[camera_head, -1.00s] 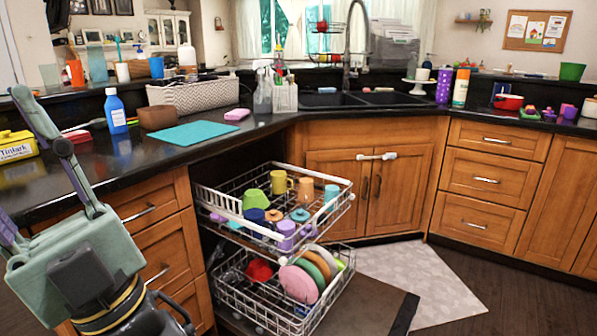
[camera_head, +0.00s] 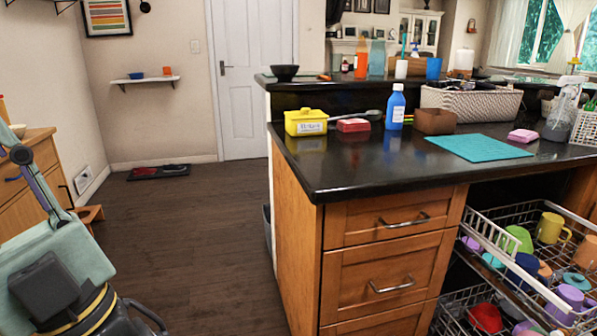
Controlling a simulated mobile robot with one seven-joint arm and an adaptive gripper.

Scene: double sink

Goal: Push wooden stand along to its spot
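I see nothing held. No object is plainly the wooden stand. A small wooden step (camera_head: 89,214) is partly visible on the floor behind my gripper, against the wooden cabinet at the left. A brown open box (camera_head: 435,121) sits on the black counter (camera_head: 350,165), far from my gripper.
Dark wooden floor (camera_head: 180,245) lies open between my gripper and the wooden drawer unit (camera_head: 385,250). The pulled-out dish racks (camera_head: 545,262) stand at the lower right. A yellow box (camera_head: 306,122), a blue bottle (camera_head: 396,107) and a teal mat (camera_head: 478,147) are on the counter.

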